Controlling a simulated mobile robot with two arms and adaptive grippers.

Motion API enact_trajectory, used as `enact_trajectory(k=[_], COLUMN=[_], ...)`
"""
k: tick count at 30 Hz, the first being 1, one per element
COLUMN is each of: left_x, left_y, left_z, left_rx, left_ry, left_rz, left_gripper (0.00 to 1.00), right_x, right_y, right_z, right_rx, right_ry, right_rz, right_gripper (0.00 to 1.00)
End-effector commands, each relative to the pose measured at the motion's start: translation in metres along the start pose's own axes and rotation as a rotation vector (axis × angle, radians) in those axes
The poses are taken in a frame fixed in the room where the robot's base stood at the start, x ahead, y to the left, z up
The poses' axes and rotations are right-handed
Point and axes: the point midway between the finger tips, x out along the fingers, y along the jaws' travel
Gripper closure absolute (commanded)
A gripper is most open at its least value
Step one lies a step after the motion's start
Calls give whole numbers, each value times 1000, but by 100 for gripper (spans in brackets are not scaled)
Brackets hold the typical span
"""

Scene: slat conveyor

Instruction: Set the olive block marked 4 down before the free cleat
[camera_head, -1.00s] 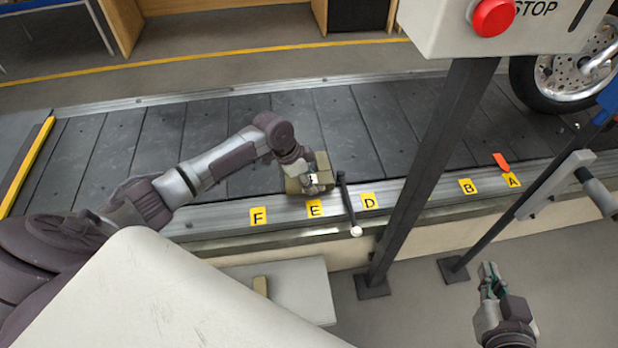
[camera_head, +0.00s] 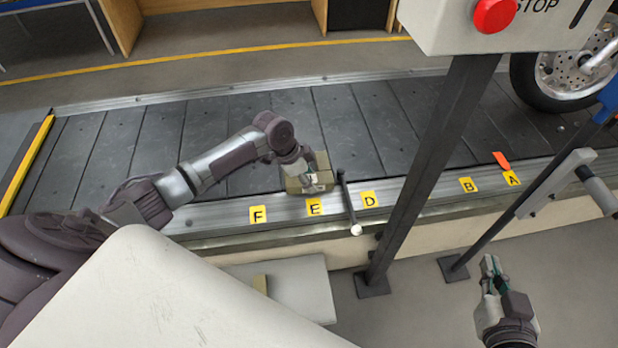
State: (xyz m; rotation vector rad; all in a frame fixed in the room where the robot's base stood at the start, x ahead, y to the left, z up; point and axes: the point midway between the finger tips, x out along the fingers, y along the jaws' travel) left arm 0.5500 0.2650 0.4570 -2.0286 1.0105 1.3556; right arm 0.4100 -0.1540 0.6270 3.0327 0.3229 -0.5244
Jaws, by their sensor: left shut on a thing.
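The olive block (camera_head: 323,162) is at the near edge of the slat conveyor (camera_head: 240,115), above the rail tag E (camera_head: 314,206). My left gripper (camera_head: 318,180) is shut on it and hides part of it; I cannot tell whether the block touches the slats. No number on the block can be read. A dark bar with a pale round end (camera_head: 348,205) lies across the rail just right of the block, between E and D. I cannot make out which part is the free cleat. My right gripper (camera_head: 490,268) hangs empty over the floor at the lower right, its fingers apart.
A dark post (camera_head: 425,185) carries a box with a red stop button (camera_head: 493,14) right of the block. A motorcycle wheel (camera_head: 565,70) stands at the far right. Tags F, D, B and A mark the rail. A pale step (camera_head: 300,285) is below the belt.

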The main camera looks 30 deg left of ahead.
Motion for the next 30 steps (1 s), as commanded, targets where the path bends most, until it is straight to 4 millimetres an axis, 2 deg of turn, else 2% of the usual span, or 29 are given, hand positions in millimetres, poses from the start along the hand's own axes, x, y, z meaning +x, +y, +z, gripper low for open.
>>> enact_trajectory(k=[16,17,21,22,30], left_x=[4,4,4,4,5], left_y=[0,0,0,0,0], left_z=[1,1,1,1,3], left_rx=[1,1,1,1,0], left_ry=[3,3,2,2,-2], left_rz=[-2,-2,-1,-1,1], left_gripper=[100,50,27,24,24], right_x=[1,1,1,1,1], right_y=[-1,-1,-1,-1,-2], right_z=[-8,-9,-9,-9,-8], right_rx=[0,0,0,0,1], right_ry=[46,48,48,48,46], right_rz=[-3,-3,-3,-3,-4], right_gripper=[100,100,100,100,100])
